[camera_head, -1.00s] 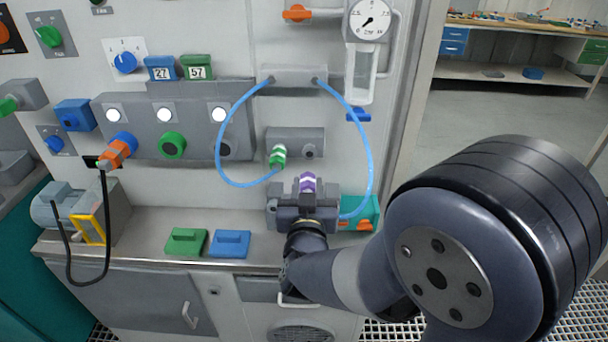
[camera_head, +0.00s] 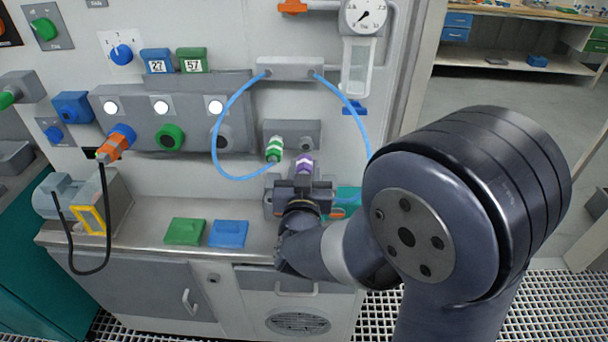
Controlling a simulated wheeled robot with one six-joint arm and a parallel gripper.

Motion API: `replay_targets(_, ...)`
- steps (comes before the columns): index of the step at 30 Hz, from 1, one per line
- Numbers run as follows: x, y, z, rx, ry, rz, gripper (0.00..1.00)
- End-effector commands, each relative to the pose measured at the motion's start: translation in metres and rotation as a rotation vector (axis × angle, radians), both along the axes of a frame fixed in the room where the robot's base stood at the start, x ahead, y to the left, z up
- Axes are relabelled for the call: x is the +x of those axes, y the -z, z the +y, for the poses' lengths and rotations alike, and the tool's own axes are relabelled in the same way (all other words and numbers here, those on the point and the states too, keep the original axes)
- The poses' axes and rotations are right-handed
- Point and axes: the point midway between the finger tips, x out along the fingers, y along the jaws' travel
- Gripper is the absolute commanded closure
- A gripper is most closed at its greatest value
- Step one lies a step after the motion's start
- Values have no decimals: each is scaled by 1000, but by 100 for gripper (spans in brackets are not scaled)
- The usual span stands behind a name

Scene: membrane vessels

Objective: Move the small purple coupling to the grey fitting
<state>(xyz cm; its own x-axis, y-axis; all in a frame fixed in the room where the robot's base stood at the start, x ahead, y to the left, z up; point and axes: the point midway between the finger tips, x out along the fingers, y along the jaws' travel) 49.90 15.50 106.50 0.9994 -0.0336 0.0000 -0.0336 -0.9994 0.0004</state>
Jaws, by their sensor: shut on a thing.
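The small purple coupling (camera_head: 304,164) with a white band is upright at the tip of my gripper (camera_head: 303,182). My gripper is shut on it. It is just below the grey fitting (camera_head: 293,134), a block on the wall panel, and overlaps its lower right part in the picture. I cannot tell whether the coupling touches the block. A green and white coupling (camera_head: 274,149) sits at the left of the block with a blue hose (camera_head: 226,174) on it. My wrist hides part of the grey block behind the gripper and the lower end of the right hose.
A grey manifold (camera_head: 290,68) above holds both hose ends. A gauge (camera_head: 364,15) and a clear tube (camera_head: 357,66) are to the right. Green (camera_head: 185,231) and blue (camera_head: 229,233) blocks lie on the shelf. A teal box (camera_head: 348,199) stands beside my gripper.

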Motion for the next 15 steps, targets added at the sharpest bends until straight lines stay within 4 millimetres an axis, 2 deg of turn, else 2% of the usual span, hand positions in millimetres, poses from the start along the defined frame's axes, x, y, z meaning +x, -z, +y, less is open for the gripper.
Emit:
replay_targets(6,21,0,-1,0,2,0,100)
replay_targets(15,35,0,-2,0,1,0,100)
